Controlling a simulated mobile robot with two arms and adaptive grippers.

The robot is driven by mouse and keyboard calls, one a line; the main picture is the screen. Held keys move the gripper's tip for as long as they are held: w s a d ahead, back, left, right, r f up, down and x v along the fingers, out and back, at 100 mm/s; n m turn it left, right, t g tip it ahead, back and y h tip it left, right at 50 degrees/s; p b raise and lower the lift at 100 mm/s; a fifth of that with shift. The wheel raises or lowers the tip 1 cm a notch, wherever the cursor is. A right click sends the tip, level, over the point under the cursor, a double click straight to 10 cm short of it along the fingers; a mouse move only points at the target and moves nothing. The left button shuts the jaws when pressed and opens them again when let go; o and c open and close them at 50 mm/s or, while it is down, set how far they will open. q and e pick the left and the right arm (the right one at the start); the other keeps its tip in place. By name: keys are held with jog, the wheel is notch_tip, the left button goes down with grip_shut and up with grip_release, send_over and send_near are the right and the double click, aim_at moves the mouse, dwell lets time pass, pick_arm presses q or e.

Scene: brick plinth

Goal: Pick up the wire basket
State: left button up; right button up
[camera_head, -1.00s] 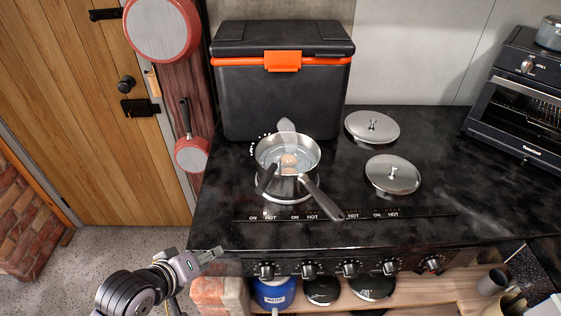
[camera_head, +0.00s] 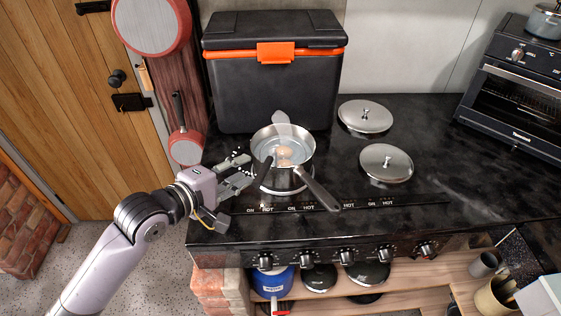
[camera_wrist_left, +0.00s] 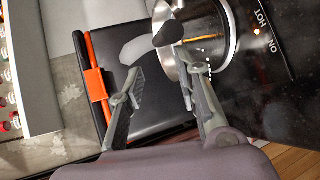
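A steel saucepan (camera_head: 308,160) stands on the hob, with clear liquid and an egg-like thing (camera_head: 283,151) inside. Its long handle (camera_head: 318,192) points to the front right. A second short dark handle (camera_head: 264,172) sticks out over the pan's left side; it also shows in the left wrist view (camera_wrist_left: 168,34). I cannot make out wire mesh, so I cannot tell whether this handle is the wire basket's. My left gripper (camera_head: 246,168) is open and empty, just left of the dark handle. In the left wrist view its fingers (camera_wrist_left: 163,72) are spread apart. My right gripper is out of view.
A black cooler box (camera_head: 270,88) stands behind the pan. Two steel lids (camera_head: 365,116) (camera_head: 386,163) lie to its right, and a toaster oven (camera_head: 520,100) stands far right. Red pans (camera_head: 152,22) hang at left. The black worktop (camera_head: 440,190) is clear at right.

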aim_at(273, 155)
pick_arm(q)
jog(key=p+x, duration=0.1)
jog(key=x, duration=0.9)
jog(key=shift+w+f, duration=0.2)
jog(key=shift+w, duration=0.05)
jog(key=shift+d, duration=0.1)
jog(key=shift+c, duration=0.6)
grip_shut()
